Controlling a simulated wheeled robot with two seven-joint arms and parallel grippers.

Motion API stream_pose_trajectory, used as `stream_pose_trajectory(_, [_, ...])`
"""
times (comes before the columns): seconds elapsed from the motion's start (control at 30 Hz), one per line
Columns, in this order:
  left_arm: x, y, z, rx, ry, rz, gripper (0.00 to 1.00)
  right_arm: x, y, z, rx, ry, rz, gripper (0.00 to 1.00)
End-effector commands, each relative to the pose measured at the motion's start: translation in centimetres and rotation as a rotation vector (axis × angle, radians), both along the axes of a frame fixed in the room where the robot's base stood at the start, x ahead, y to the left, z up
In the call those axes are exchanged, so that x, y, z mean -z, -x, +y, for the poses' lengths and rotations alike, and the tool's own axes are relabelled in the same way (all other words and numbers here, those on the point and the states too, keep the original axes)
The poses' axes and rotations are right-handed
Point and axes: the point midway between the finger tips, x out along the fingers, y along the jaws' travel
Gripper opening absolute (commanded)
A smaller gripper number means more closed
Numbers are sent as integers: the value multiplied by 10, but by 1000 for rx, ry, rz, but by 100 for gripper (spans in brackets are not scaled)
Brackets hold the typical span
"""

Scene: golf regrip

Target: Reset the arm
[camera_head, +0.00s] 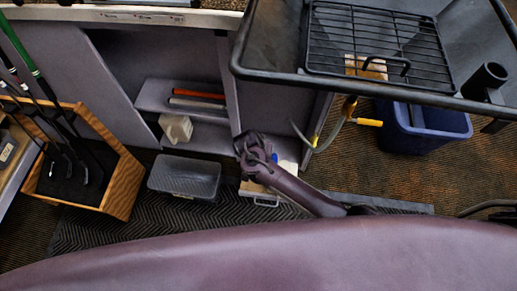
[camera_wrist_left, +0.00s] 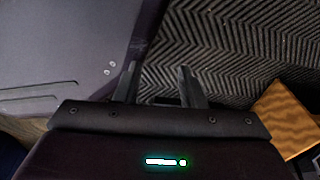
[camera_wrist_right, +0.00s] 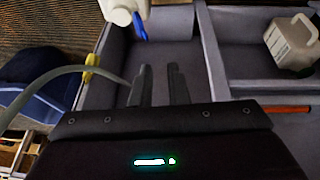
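My right gripper (camera_head: 246,146) is at the end of the arm that reaches in from the right in the head view, in front of the low cabinet. In the right wrist view its two fingers (camera_wrist_right: 159,68) stand a little apart with nothing between them, pointing into a grey cabinet bay. My left arm does not show in the head view. In the left wrist view the left fingers (camera_wrist_left: 158,68) are spread apart and empty, over the edge between a grey panel (camera_wrist_left: 65,55) and the chevron mat (camera_wrist_left: 235,50).
A white bottle with a blue nozzle (camera_wrist_right: 140,28) is just beyond the right fingers.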

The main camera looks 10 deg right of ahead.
Motion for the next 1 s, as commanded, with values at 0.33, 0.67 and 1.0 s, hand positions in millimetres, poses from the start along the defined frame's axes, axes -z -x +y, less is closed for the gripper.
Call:
stream_pose_trajectory(0.33, [0, 1, 0, 0, 0, 0, 36, -2, 1, 0, 0, 1, 1, 15])
stream_pose_trajectory(0.67, [-2, 2, 0, 1, -1, 2, 36, 5, 6, -6, -10, 6, 11, 15])
stream_pose_trajectory(1.0, [-30, 25, 5, 4, -2, 13, 36, 123, 149, -101, -260, 33, 180, 15])
